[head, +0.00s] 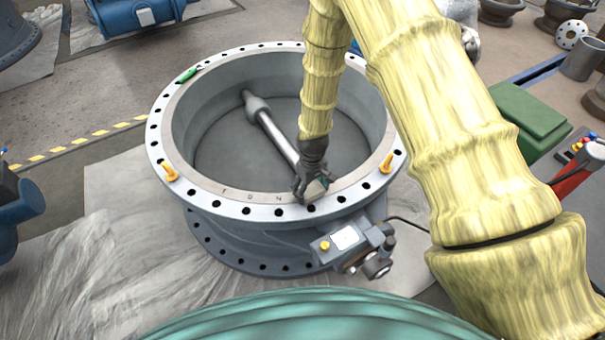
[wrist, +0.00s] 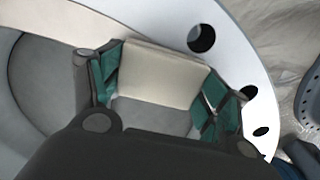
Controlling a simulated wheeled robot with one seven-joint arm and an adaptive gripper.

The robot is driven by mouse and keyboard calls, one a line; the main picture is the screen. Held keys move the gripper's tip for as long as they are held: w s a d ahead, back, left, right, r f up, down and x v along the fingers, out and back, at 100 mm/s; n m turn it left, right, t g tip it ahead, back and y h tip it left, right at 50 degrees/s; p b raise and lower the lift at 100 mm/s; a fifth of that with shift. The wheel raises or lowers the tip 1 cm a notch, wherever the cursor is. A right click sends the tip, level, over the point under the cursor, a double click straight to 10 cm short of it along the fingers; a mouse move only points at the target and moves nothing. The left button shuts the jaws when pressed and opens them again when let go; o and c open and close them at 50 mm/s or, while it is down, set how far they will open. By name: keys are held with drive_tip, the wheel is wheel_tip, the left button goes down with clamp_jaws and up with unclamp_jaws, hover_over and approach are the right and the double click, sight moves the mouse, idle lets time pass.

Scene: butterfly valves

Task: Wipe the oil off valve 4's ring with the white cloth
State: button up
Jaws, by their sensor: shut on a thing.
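Valve 4, which I take to be the large round valve, lies flat in the head view, with its pale ring (head: 250,208) facing up and bolt holes around it. My gripper (head: 311,184) is at the near right part of the ring. It is shut on the white cloth (wrist: 160,72), a pale folded pad between the teal finger pads in the wrist view. The cloth is at the ring's surface; I cannot tell whether it touches. The ring (wrist: 235,50) also shows in the wrist view. I see no clear oil; the gripper and cloth hide part of the ring.
Yellow eyebolts (head: 387,163) stand up from the ring on both sides. A green marker-like object (head: 187,75) lies on its far left edge. A grey actuator box (head: 345,242) sticks out at the near side. A green case (head: 530,118) stands to the right.

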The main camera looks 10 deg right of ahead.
drive_tip(key=shift+s+a, duration=0.1)
drive_tip(key=shift+a, duration=0.4)
drive_tip(key=shift+a+r, duration=0.15)
drive_tip(key=shift+a, duration=0.55)
wheel_tip(320, 180, up, 4)
drive_tip(key=shift+s+d+f+p, duration=0.1)
drive_tip(key=shift+f+p, duration=0.1)
drive_tip(key=shift+p, duration=1)
drive_tip(key=shift+r+p, duration=1.65)
drive_tip(key=shift+r, duration=0.65)
drive_tip(key=shift+f+b, duration=0.15)
drive_tip(key=shift+b, duration=0.2)
drive_tip(key=shift+f+b, duration=0.25)
drive_tip(key=shift+b, duration=1.25)
drive_tip(key=shift+b, duration=0.9)
